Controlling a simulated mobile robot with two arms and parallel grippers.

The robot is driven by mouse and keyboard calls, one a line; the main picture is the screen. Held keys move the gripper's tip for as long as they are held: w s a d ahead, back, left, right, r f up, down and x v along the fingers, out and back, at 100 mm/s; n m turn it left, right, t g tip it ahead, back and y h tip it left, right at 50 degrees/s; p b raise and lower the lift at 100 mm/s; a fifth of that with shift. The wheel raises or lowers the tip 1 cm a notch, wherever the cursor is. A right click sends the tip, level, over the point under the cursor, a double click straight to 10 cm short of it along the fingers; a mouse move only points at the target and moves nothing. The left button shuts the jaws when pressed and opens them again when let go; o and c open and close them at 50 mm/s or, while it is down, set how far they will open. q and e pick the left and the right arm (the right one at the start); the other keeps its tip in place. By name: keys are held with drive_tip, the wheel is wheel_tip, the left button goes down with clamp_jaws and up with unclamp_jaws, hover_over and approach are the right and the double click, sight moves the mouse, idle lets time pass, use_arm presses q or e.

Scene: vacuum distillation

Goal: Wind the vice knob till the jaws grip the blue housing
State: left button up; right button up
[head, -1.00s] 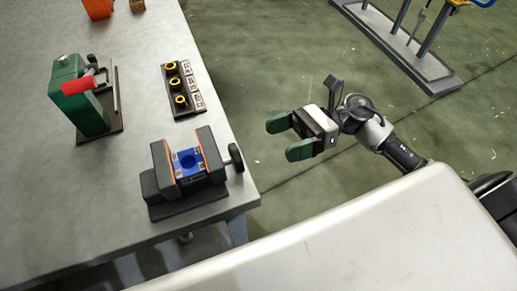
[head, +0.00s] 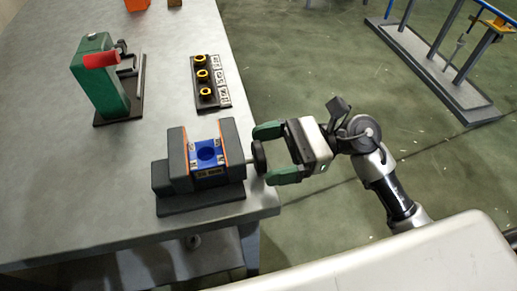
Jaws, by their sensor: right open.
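The vice (head: 172,178) stands near the front right corner of the grey table. The blue housing (head: 208,157) sits between its two dark jaws, which have orange edges. Whether the jaws touch the housing is too small to tell. The dark round vice knob (head: 260,157) sticks out on the vice's right side, past the table edge. My right gripper (head: 271,154) is open, its two green fingers pointing left, one on the far side and one on the near side of the knob. I cannot tell whether either finger touches it. My left gripper is not in view.
A green device with a red handle (head: 104,75) stands at the back left of the table. A dark rack with several yellow rings (head: 208,83) lies behind the vice. The table's left part is clear.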

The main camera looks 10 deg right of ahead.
drive_tip(key=shift+a, duration=1.15)
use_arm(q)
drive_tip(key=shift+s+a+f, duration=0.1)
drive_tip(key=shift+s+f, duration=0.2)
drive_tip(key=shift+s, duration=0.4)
use_arm(e)
drive_tip(key=c, duration=0.9)
drive_tip(key=shift+m+p, duration=0.35)
drive_tip(key=shift+m, duration=0.15)
drive_tip(key=shift+w+m+p, duration=0.1)
drive_tip(key=shift+m+p, duration=0.2)
drive_tip(key=shift+m, duration=0.7)
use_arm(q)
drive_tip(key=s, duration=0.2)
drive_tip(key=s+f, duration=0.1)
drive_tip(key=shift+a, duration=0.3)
use_arm(e)
drive_tip(key=o, duration=0.9)
